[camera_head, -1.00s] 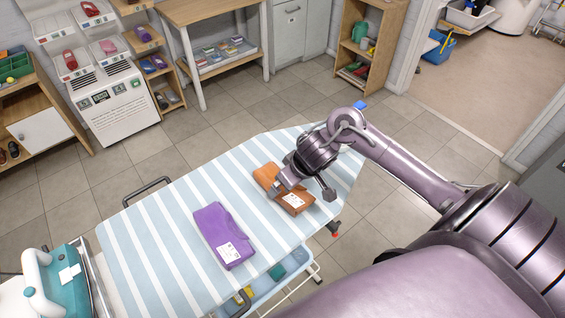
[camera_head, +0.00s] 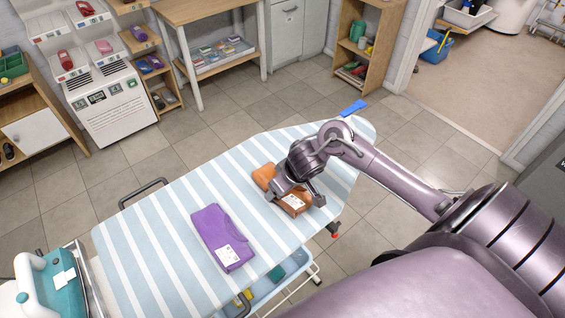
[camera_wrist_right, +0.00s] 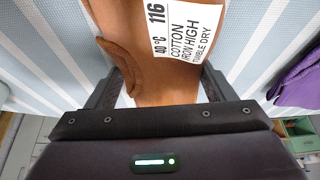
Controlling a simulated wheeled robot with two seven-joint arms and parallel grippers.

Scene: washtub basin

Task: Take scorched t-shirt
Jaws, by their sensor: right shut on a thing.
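A folded orange-brown garment (camera_head: 264,176) with a white label lies on the striped ironing board (camera_head: 165,214). My right gripper (camera_head: 296,201) is over its near end, with the jaws shut on it. In the right wrist view the brown cloth (camera_wrist_right: 145,75) lies between the two fingers, and its label reads 116, cotton, iron high, tumble dry. A folded purple garment (camera_head: 222,236) with a white label lies to the left, apart from the gripper; its edge shows in the right wrist view (camera_wrist_right: 298,85). No scorch mark is discernible. My left gripper is out of view.
A teal iron (camera_head: 62,285) stands at the board's left end. A blue object (camera_head: 353,108) is at the board's far right corner. A wire handle (camera_head: 143,193) sticks out at the back edge. Bins (camera_head: 278,273) hang below. Floor behind the board is clear.

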